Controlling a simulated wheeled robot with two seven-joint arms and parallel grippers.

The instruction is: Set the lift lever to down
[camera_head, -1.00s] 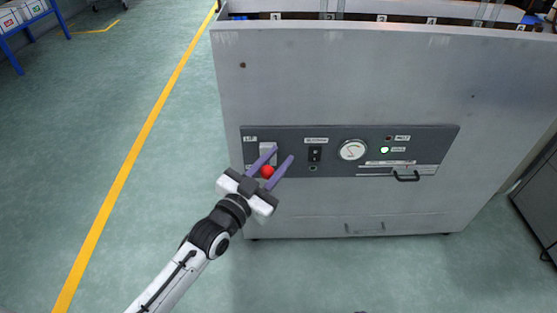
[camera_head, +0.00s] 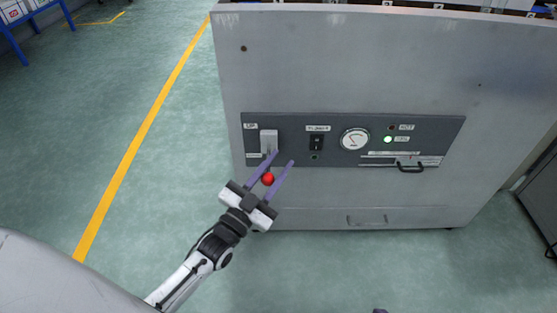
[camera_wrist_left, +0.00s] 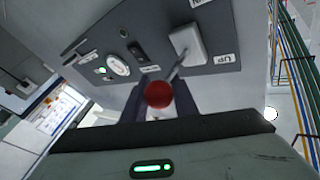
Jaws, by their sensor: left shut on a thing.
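The lift lever's red ball knob (camera_head: 268,179) sits between the two purple fingers of my left gripper (camera_head: 282,157), which is shut on it. The lever's light plate (camera_head: 269,138) is at the left end of the dark control panel. An UP label (camera_head: 250,126) is at its upper left, and a lower label (camera_head: 253,155) is unreadable. In the left wrist view the red knob (camera_wrist_left: 158,94) is between the fingers, and the thin lever rod (camera_wrist_left: 177,68) runs to the plate (camera_wrist_left: 187,43). My right gripper is not identifiable.
The panel also has a black rocker switch (camera_head: 316,143), a round gauge (camera_head: 355,139), a lit green lamp (camera_head: 388,139) and a black handle (camera_head: 411,168). The panel is on a large grey cabinet (camera_head: 350,65). Open green floor (camera_head: 100,150) lies to the left.

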